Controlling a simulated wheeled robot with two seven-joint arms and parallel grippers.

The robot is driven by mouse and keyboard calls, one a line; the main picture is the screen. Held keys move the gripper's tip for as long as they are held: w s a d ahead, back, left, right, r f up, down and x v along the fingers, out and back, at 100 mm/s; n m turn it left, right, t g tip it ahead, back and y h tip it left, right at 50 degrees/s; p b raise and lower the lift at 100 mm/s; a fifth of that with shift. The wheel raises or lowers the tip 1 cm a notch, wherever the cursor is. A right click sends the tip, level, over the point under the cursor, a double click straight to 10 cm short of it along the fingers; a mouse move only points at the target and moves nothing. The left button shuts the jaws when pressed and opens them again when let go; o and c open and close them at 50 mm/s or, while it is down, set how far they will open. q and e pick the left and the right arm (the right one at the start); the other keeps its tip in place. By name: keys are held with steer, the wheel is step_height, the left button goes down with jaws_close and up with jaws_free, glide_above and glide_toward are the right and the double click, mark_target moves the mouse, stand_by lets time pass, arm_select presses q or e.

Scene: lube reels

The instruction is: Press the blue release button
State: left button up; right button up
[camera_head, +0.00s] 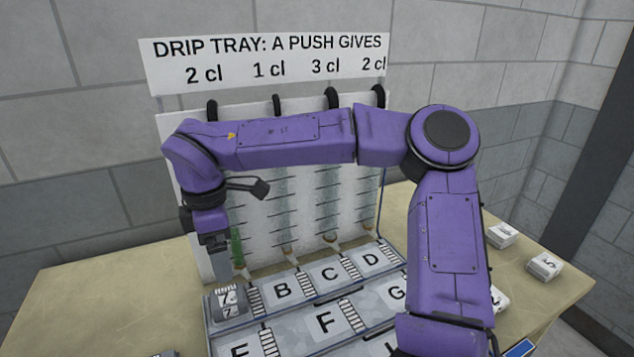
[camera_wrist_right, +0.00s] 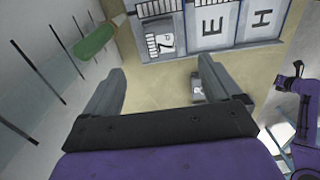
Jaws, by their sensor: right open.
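A small blue piece (camera_head: 520,348) with a pale edge shows at the bottom right of the head view, cut off partly by the frame. I cannot tell whether it is the release button. My right arm reaches across the head view from the right. Its gripper (camera_head: 222,262) points down at the left, above a block marked 7 (camera_head: 229,310). In the right wrist view the gripper (camera_wrist_right: 164,85) is open, with its two fingers apart and nothing between them. The block marked 7 (camera_wrist_right: 166,41) shows beyond the fingers. My left gripper is not in view.
A white board with tubes (camera_head: 285,215) stands behind the lettered tray (camera_head: 325,318); a green-filled tube (camera_head: 237,247) is near my right gripper. A sign (camera_head: 265,58) hangs above. White blocks (camera_head: 545,265) lie on the table's right. The table's left (camera_head: 100,290) is mostly clear.

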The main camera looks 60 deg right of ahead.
jaws_close()
stand_by(1.5)
